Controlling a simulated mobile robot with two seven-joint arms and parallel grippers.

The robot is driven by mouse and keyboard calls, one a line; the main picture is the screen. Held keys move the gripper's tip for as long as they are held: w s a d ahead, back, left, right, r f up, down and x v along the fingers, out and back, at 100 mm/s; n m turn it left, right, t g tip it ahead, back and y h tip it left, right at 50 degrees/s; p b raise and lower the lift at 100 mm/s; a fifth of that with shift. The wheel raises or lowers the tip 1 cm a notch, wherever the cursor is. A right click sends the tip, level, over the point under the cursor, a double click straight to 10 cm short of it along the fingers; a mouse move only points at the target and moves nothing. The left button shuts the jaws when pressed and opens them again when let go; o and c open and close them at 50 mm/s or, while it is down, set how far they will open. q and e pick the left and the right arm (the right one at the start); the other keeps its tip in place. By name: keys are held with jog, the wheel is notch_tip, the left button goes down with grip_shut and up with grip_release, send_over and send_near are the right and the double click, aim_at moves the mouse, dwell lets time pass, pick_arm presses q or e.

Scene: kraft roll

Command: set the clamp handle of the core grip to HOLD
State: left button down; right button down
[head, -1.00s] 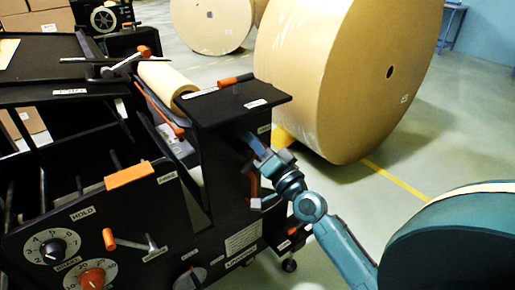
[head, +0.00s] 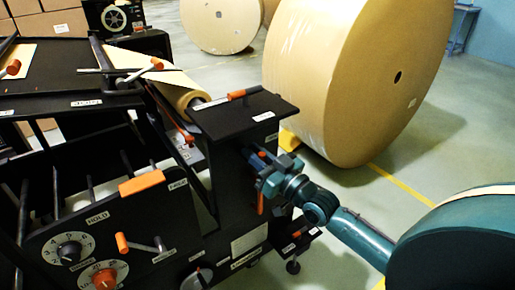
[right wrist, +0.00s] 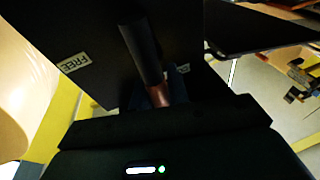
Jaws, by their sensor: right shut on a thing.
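The black machine's end post (head: 225,165) carries a handle with an orange grip (head: 261,198) on its right side. I take this to be the clamp handle. My right gripper (head: 262,175) is shut on it, and its fingers cover much of it. In the right wrist view a dark bar with a reddish-brown end, the clamp handle (right wrist: 158,95), runs down into the dark gripper body. A FREE label (right wrist: 74,62) is on the dark panel left of it. The handle's exact setting cannot be told. My left gripper is out of view.
A large kraft roll (head: 350,75) stands behind the post. A small roll (head: 183,92) lies in the machine. Floor is free at right.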

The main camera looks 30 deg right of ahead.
jog(key=shift+n, duration=0.3)
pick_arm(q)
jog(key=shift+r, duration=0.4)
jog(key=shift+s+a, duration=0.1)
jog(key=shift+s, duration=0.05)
pick_arm(e)
jog(key=shift+a, duration=0.1)
jog(key=c, duration=1.5)
grip_release()
jog(key=shift+c, duration=0.2)
jog(key=shift+o, duration=1)
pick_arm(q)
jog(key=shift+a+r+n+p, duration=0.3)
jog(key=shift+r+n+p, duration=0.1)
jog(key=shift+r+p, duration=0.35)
pick_arm(e)
jog(key=v, duration=1.3)
